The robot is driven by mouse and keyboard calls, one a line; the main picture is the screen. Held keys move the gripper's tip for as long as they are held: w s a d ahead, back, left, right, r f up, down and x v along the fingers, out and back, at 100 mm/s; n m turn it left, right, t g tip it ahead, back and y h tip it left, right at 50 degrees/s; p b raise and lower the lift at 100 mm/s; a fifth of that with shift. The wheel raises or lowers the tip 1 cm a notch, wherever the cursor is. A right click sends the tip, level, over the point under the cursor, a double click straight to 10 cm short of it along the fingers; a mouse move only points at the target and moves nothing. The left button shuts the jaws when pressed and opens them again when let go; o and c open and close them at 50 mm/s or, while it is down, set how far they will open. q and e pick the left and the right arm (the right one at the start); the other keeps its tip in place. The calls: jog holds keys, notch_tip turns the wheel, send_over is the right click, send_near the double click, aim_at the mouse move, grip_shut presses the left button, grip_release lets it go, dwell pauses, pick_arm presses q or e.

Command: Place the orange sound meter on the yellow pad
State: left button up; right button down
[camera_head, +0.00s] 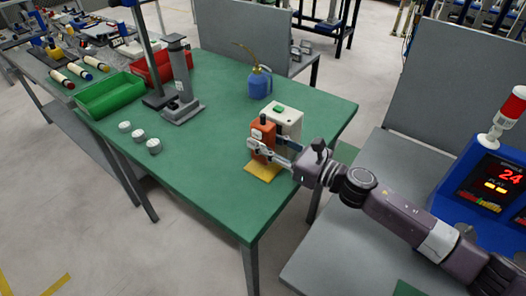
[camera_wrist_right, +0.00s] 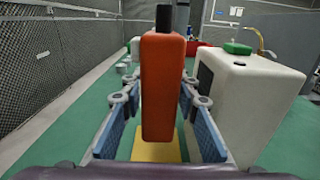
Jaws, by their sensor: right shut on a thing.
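The orange sound meter (camera_wrist_right: 163,88) stands upright between the fingers of my right gripper (camera_head: 272,146), which is shut on it. In the head view the orange sound meter (camera_head: 262,134) is over the far part of the yellow pad (camera_head: 262,172). I cannot tell whether the meter's bottom touches the pad. My left gripper is not in view.
A cream box with a green top (camera_head: 285,121) stands right behind the meter. A blue oil can (camera_head: 260,83), a grey stand (camera_head: 182,105), a green bin (camera_head: 110,95), a red bin (camera_head: 150,68) and white round pieces (camera_head: 139,136) share the green table (camera_head: 215,160). Its front middle is clear.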

notch_tip(320, 180, down, 3)
jog(key=shift+r, duration=0.1)
jog(key=shift+f, duration=0.3)
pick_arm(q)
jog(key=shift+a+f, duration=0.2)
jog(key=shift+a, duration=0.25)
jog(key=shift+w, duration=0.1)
pick_arm(e)
jog(key=shift+f, duration=0.15)
jog(key=c, duration=2)
grip_release()
jog(key=shift+f+b, duration=0.1)
jog(key=shift+b, duration=0.25)
jog(key=shift+o, duration=1.2)
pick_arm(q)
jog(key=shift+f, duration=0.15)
